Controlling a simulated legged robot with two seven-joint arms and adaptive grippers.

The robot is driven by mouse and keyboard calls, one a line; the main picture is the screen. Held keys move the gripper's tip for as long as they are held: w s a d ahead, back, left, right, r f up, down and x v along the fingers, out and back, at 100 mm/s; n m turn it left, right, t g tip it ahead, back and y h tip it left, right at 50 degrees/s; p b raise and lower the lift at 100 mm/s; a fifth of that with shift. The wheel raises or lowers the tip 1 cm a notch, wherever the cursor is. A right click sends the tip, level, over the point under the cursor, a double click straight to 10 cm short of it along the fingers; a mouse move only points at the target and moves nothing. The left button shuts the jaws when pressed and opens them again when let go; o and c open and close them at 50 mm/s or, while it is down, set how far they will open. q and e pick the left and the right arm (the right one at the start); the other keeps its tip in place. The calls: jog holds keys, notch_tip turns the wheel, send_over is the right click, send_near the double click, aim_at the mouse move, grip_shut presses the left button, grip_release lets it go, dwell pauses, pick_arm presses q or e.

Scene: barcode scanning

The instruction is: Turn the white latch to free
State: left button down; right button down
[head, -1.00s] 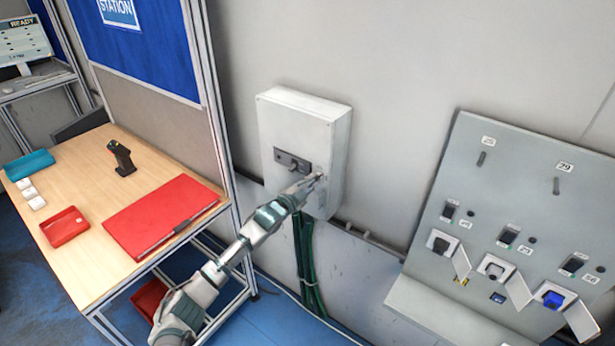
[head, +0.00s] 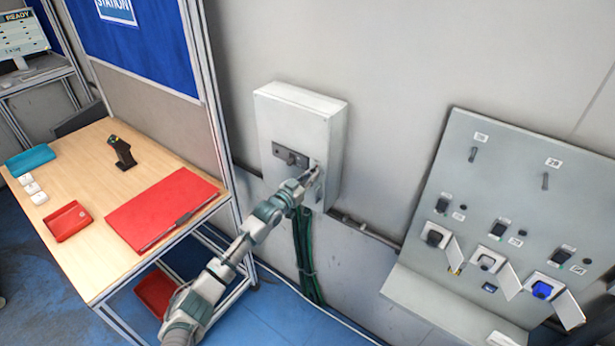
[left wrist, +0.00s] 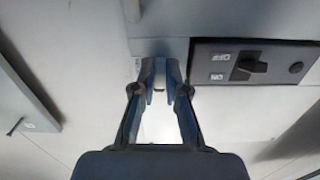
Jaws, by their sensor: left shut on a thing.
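The white wall box (head: 292,120) carries a dark switch plate (head: 290,156) on its front. In the left wrist view the plate (left wrist: 255,62) bears OFF and ON marks and a black lever. My left gripper (head: 316,172) is at the lower right of the box front, beside the plate. In the left wrist view my left gripper (left wrist: 160,72) is shut on a small pale part, which looks like the white latch (left wrist: 159,86). The fingers hide most of it, so its exact angle cannot be told. My right gripper is not in view.
Green cables (head: 304,255) hang below the box. A grey panel (head: 510,200) with open flaps stands at the right. At the left, a wooden table (head: 90,190) holds a black scanner (head: 122,153), a red folder (head: 160,208) and small trays.

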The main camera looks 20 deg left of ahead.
pick_arm(q)
jog(key=shift+w+r+n, duration=0.1)
jog(key=shift+r+n, duration=0.3)
jog(key=shift+r, duration=0.4)
jog(key=c, duration=1.2)
grip_release()
jog(key=shift+w+f, duration=0.15)
jog(key=shift+f, duration=0.2)
jog(key=shift+d, duration=0.1)
jog(key=shift+f, duration=0.15)
jog(key=v, duration=1.2)
